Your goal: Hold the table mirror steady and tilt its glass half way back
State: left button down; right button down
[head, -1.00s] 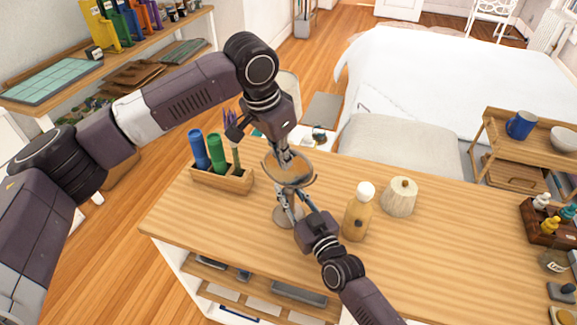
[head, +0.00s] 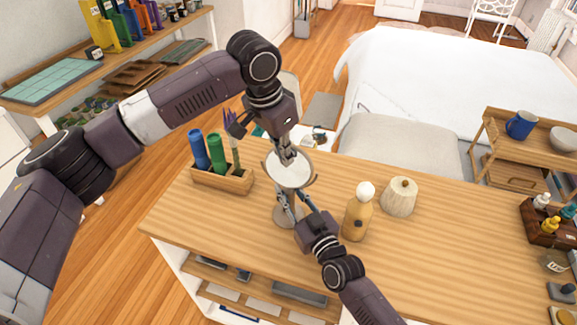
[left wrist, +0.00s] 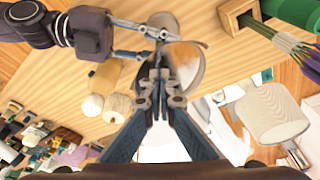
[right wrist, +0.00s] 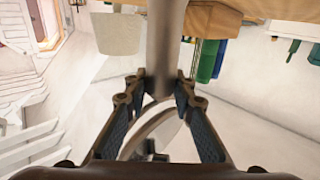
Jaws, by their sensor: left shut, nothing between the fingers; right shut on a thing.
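The table mirror stands on the wooden table, its round glass (head: 290,174) in a curved holder above a round base (head: 286,217). The glass looks pale in the head view and also shows in the left wrist view (left wrist: 186,60). My left gripper (head: 287,157) is shut and empty, its fingertips at the glass's far upper edge; whether they touch is unclear. My right gripper (head: 290,198) is shut on the mirror's stem below the glass. The stem (right wrist: 165,40) runs between its fingers in the right wrist view. The arms hide parts of the mirror.
A wooden holder (head: 222,181) with blue and green bottles stands left of the mirror. A wooden bottle with a white cap (head: 357,215) stands close to my right arm, with a pale lidded jar (head: 399,197) beyond. The table's right middle (head: 450,240) is clear.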

pick_arm(q)
jog(key=shift+w+d+f, duration=0.25)
jog(key=shift+w+f, duration=0.15)
jog(key=shift+w, duration=0.3)
dwell(1.1)
jog(key=shift+s+r, duration=0.1)
jog(key=shift+r, duration=0.05)
jog(key=d+v, duration=0.2)
jog(key=v, duration=0.9)
jog(key=shift+a, duration=0.4)
dwell(0.6)
jog(key=shift+s+r, duration=0.1)
pick_arm(e)
jog(key=c, duration=1.5)
grip_release()
jog(key=shift+c, duration=0.2)
jog(key=v, duration=1.2)
